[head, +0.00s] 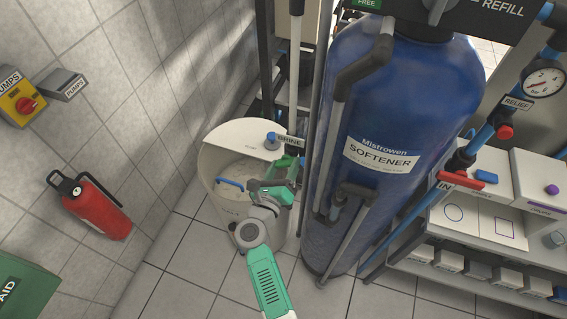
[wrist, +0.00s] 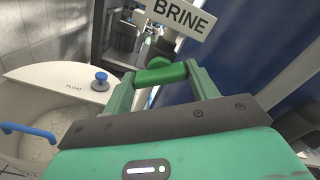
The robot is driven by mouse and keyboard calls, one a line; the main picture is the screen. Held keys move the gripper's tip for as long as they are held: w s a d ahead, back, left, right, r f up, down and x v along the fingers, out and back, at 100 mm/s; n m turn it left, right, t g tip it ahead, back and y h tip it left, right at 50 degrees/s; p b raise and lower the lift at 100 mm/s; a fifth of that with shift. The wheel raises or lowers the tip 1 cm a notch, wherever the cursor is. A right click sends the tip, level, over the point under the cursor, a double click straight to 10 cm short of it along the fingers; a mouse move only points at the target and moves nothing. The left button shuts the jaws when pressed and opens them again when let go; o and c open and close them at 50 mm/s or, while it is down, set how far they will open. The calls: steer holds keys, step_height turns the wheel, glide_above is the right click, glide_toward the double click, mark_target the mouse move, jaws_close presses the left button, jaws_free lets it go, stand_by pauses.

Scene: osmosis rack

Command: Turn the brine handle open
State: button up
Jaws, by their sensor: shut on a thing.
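The brine handle (wrist: 162,73) is a green bar under the white BRINE label (wrist: 183,14) in the wrist view. My gripper (wrist: 160,77) has one green finger at each end of the bar and is shut on it. In the head view the BRINE label (head: 290,141) is just above my gripper (head: 286,168), beside the blue softener tank. There the handle is small and partly covered by my gripper. How far the handle is turned cannot be told.
The brine tub (head: 211,182) stands below and left, with a blue float knob (head: 271,138) and a blue grip (head: 230,184). The softener tank (head: 400,100) and dark pipes (head: 347,120) are close on the right. A fire extinguisher (head: 95,208) is on the left wall.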

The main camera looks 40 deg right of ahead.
steer(key=n+p, duration=0.3)
steer(key=n, duration=0.3)
steer(key=shift+r, duration=0.15)
steer(key=shift+n+p, duration=0.85)
steer(key=shift+n, duration=1.55)
steer(key=o, duration=1)
steer(key=shift+a, duration=0.1)
steer(key=p+v, duration=0.2)
steer(key=v, duration=0.5)
steer(key=shift+s+a, duration=0.25)
steer(key=shift+a, duration=0.05)
